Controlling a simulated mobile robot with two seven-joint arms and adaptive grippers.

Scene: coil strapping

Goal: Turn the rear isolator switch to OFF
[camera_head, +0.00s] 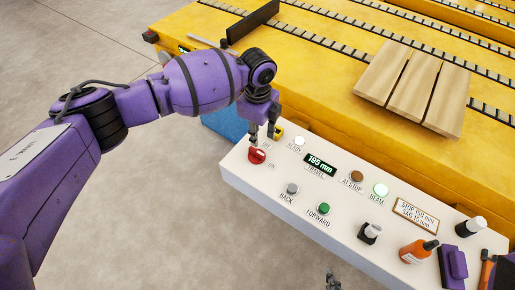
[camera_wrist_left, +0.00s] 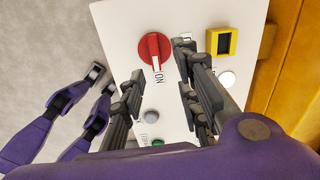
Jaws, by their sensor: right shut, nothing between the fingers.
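The red rotary isolator switch (camera_head: 257,156) is at the left end of the white control panel (camera_head: 235,172). In the left wrist view the red knob (camera_wrist_left: 154,50) has a pale bar that points toward the printed ON label. My left gripper (camera_head: 263,137) is open just above the switch. In the left wrist view its fingers (camera_wrist_left: 158,68) are spread, with the knob showing beyond and between them; contact cannot be told. My right gripper (camera_head: 332,280) shows only its dark end at the bottom edge, shut and empty.
Beside the switch is a yellow-framed part (camera_wrist_left: 221,41). The panel has buttons, a 195 mm display (camera_head: 320,165), an orange bottle (camera_head: 413,252) and a purple item (camera_head: 453,265). Behind it is the yellow machine (camera_head: 330,110) with wooden boards (camera_head: 415,88). Floor in front is clear.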

